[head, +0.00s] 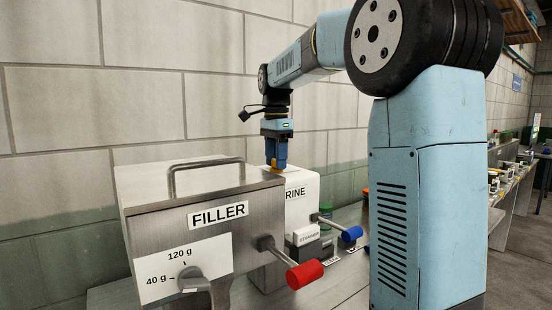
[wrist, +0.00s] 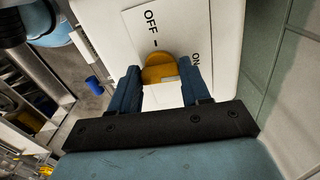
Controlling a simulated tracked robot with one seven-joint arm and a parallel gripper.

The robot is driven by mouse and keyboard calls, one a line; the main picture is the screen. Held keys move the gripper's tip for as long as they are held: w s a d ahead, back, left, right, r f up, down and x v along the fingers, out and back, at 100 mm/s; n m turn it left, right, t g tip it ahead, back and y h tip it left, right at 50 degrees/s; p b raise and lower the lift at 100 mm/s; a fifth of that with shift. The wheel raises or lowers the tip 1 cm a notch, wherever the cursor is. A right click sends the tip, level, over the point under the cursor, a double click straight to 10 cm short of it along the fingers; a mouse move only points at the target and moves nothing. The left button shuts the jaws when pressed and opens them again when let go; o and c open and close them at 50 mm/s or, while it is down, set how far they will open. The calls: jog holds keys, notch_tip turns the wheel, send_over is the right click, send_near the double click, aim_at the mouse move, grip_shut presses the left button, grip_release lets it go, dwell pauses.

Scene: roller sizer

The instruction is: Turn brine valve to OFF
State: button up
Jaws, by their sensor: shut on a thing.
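The brine valve is a yellow round knob (wrist: 158,68) on the top of a white box, seen in the wrist view. The word OFF with a tick is above it, and ON is at its right. A small pale mark shows on the knob's lower right part. My gripper (wrist: 161,80) has one dark blue finger on each side of the knob and is shut on it. In the head view, my gripper (head: 276,160) points down onto the white brine box (head: 302,205), behind the filler. There the knob is mostly hidden by the fingers.
The steel filler (head: 200,230) with a top handle (head: 205,165) stands in front of the brine box. A red-ended lever (head: 305,275) and a blue-ended lever (head: 350,233) stick out at the right. A block wall (head: 150,80) is close behind.

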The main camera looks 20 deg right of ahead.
jog(key=shift+n, duration=0.4)
jog(key=n, duration=0.3)
jog(key=shift+n, duration=0.4)
jog(key=n, duration=0.4)
jog(key=shift+r, duration=0.1)
jog(key=n, duration=0.9)
jog(key=shift+d+n, duration=0.1)
jog(key=shift+n, duration=0.2)
jog(key=o, duration=1.1)
jog(key=shift+c, duration=0.2)
notch_tip(320, 180, up, 14)
jog(key=shift+f, duration=0.2)
